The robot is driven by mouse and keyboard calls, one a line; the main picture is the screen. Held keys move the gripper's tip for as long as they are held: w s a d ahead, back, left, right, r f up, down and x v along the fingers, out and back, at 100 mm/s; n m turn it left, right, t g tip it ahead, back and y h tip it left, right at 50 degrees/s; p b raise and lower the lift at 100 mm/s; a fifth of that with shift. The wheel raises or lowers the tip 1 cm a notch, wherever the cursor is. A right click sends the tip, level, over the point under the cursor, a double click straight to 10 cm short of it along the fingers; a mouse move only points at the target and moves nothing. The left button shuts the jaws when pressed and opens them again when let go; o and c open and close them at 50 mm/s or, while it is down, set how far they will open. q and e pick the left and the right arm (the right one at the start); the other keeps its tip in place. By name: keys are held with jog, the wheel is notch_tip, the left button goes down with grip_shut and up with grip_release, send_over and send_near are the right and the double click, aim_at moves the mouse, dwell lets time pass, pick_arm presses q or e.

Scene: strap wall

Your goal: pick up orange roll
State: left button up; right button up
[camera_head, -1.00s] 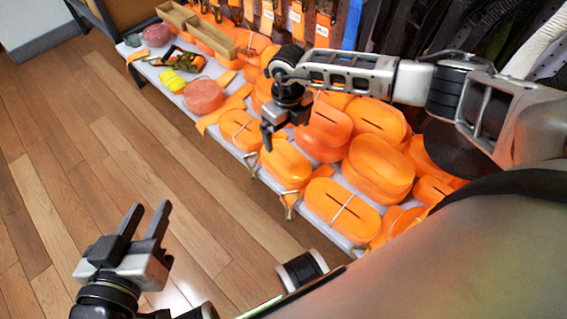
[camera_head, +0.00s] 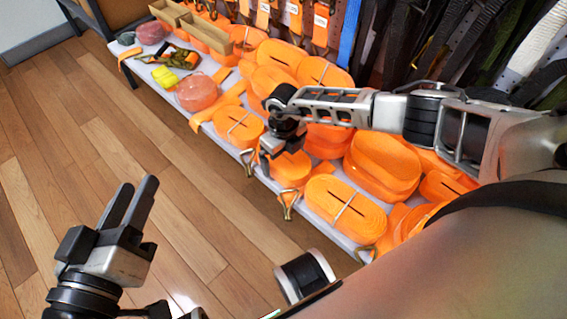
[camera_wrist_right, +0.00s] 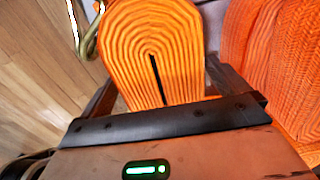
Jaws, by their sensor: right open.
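Several orange strap rolls lie on a low pale shelf. My right gripper (camera_head: 272,152) is low over one orange roll (camera_head: 290,170) near the shelf's front edge, partly covering it in the head view. In the right wrist view, the coiled end of this roll (camera_wrist_right: 152,45) lies between the two open fingers of the right gripper (camera_wrist_right: 168,95); I cannot tell whether they touch it. My left gripper (camera_head: 128,203) is open and empty over the wooden floor, away from the shelf.
Another flat roll (camera_head: 345,208) with a metal hook lies to the right, and a stacked roll (camera_head: 383,165) stands behind it. A pink roll (camera_head: 197,92) and a yellow item (camera_head: 165,77) lie farther left. Straps hang behind the shelf (camera_head: 325,235). Floor in front is clear.

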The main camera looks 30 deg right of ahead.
jog(key=c, duration=1.2)
jog(key=shift+c, duration=0.2)
